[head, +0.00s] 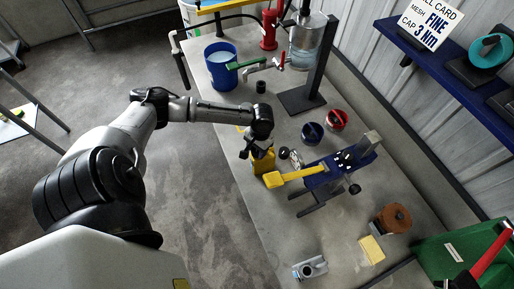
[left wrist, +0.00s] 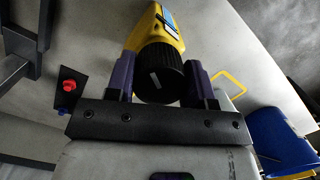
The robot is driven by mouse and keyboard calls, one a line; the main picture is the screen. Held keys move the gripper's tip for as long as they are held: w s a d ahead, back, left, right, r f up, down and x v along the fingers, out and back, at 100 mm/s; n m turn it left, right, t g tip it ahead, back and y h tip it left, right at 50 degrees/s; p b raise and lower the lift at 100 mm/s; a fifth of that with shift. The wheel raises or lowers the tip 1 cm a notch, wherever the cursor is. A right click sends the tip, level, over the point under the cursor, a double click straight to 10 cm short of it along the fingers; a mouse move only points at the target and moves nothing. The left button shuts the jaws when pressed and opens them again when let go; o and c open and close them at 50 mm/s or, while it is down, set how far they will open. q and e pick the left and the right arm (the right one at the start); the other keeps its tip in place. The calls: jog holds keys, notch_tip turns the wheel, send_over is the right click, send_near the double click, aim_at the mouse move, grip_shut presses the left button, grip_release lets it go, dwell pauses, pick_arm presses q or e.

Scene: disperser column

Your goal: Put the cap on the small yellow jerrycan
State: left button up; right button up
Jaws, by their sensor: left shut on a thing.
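The small yellow jerrycan (head: 263,164) stands on the bench, partly covered by my left gripper (head: 256,148) in the head view. In the left wrist view the yellow jerrycan (left wrist: 152,30) has a blue-and-white label and lies just beyond a ribbed black cap (left wrist: 160,74). My left gripper (left wrist: 162,82) is shut on the cap, with a dark finger on each side of it. The cap overlaps the top of the jerrycan; I cannot tell whether it is seated or threaded. My right gripper is in neither view.
A blue stand (head: 340,165) with a yellow bar (head: 298,175) is close beside the jerrycan. Small blue (head: 312,132) and red (head: 337,120) round pots stand behind. A blue bucket (head: 221,68) is at the bench's far left.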

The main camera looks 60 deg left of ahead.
pick_arm(q)
jog(key=shift+p, duration=0.35)
dwell(0.6)
jog(key=shift+p, duration=0.65)
dwell(0.5)
dwell(0.3)
jog(key=shift+f+p, duration=0.3)
jog(key=shift+f, duration=0.1)
dwell(0.5)
dwell(0.6)
jog(key=shift+f+p, duration=0.3)
jog(key=shift+f, duration=0.05)
dwell(0.5)
jog(key=shift+f+p, duration=0.2)
jog(key=shift+p, duration=0.2)
dwell(0.6)
dwell(0.3)
